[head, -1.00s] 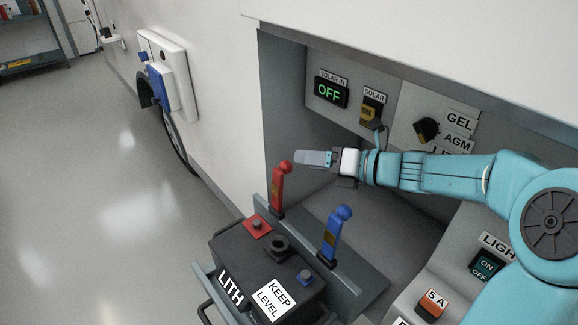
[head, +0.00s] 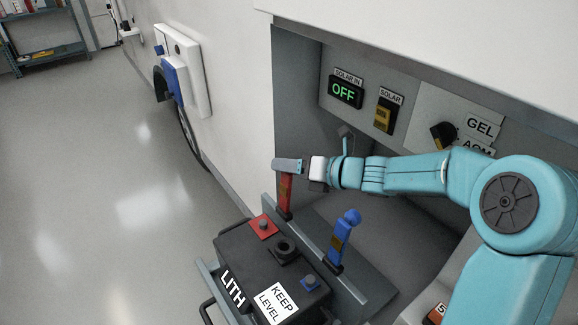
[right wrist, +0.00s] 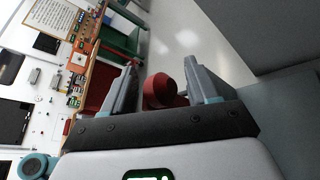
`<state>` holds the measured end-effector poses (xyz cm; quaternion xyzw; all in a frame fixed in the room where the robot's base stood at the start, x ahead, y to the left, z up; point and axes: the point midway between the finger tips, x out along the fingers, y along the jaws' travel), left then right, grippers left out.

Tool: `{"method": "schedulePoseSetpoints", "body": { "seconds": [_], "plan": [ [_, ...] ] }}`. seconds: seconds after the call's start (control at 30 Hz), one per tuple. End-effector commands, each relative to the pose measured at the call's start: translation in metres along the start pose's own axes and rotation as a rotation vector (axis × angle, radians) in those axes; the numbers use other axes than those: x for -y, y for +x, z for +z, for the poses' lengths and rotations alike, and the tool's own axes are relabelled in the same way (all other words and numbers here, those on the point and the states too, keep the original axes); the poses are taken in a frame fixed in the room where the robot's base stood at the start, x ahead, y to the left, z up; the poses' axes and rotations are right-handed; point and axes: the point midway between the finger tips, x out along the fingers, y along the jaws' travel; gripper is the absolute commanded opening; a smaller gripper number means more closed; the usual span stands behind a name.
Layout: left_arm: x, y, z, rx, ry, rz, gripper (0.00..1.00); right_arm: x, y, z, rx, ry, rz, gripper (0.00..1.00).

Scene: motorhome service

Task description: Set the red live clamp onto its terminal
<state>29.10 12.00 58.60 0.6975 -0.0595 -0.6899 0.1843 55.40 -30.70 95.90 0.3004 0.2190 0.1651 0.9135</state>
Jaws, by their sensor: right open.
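The red clamp (head: 285,195) stands upright in its holder behind the battery (head: 250,262). Its top is hidden behind my right gripper in the head view. My right gripper (head: 287,166) is open at the clamp's top. In the right wrist view the clamp's round red knob (right wrist: 160,92) shows between the two spread fingers, with a gap on each side. The red terminal (head: 263,227), a grey post on a red square, is bare on the battery's top. My left gripper is not in view.
The blue clamp (head: 341,238) stands in the same holder to the right, close to my right arm. The blue terminal (head: 310,283) is at the battery's right corner. The compartment's side wall (head: 297,105) and control panel (head: 405,110) bound the space behind.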

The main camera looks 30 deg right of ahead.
Motion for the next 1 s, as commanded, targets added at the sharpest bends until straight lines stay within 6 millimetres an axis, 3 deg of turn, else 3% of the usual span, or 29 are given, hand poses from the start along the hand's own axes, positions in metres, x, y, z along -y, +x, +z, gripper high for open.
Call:
{"method": "schedulePoseSetpoints", "body": {
  "seconds": [0.37,0.4,0.57,1.0],
  "plan": [
    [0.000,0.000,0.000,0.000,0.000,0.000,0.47,0.002,0.008,0.001,0.001,0.000,-0.001,0.59],
    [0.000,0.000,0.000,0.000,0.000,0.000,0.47,0.002,0.008,0.001,0.001,0.000,-0.001,0.52],
    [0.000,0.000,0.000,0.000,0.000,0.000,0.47,0.002,0.008,0.001,0.000,0.001,-0.002,0.00],
    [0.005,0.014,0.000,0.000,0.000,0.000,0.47,-0.004,0.013,-0.007,-0.015,-0.082,-0.044,0.00]
  ]
}}
